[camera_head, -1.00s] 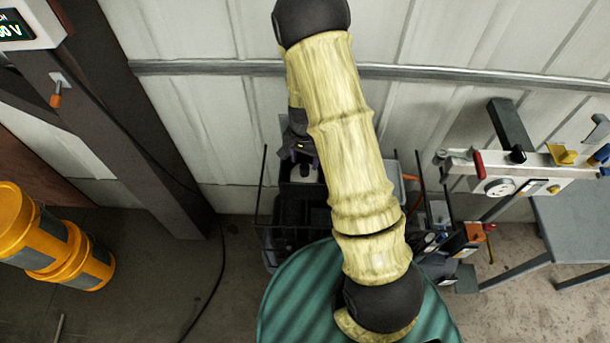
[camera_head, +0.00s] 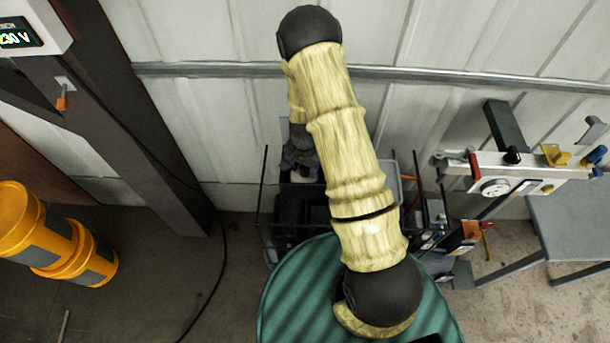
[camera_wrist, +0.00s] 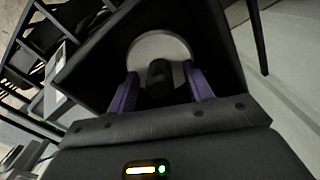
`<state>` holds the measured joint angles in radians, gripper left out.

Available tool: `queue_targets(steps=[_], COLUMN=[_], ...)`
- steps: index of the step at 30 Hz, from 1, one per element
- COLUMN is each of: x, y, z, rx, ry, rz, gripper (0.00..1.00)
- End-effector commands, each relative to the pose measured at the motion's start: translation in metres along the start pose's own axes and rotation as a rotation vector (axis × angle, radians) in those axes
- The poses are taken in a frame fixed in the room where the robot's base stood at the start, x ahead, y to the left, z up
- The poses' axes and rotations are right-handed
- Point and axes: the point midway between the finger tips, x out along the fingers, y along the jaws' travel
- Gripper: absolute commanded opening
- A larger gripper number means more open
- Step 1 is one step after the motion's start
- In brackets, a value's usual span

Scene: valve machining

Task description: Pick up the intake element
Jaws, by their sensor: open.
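A pale round piece (camera_wrist: 148,46) with a dark stub in front of its middle lies in a dark bin (camera_wrist: 100,60) in the wrist view. It appears to be the intake element, though I cannot be sure. My gripper (camera_wrist: 160,72) has its two purple fingers apart, one on each side of the dark stub. I cannot tell whether either finger touches it. In the head view my gripper (camera_head: 299,152) is over the bins behind the green drum, partly hidden by my arm. A small pale patch shows just below it.
A green ribbed drum (camera_head: 300,295) stands in front of the rack of bins (camera_head: 290,210). Thin upright posts edge the rack. A grey table (camera_head: 575,225) and a fixture with a dial (camera_head: 495,187) are at right.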

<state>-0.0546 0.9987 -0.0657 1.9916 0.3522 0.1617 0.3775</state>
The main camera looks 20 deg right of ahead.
Motion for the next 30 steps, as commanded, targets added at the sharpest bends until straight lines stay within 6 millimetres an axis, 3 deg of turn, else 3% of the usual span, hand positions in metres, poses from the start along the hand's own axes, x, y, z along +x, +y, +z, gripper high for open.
queue_targets(steps=[7, 15, 30], x=[0.000, 0.000, -0.011], y=[0.000, 0.000, -0.002], z=[0.000, 0.000, 0.000], rx=[0.000, 0.000, -0.004], ry=[0.000, 0.000, 0.003], rz=[0.000, 0.000, -0.001], gripper=[0.49, 0.00, 0.00])
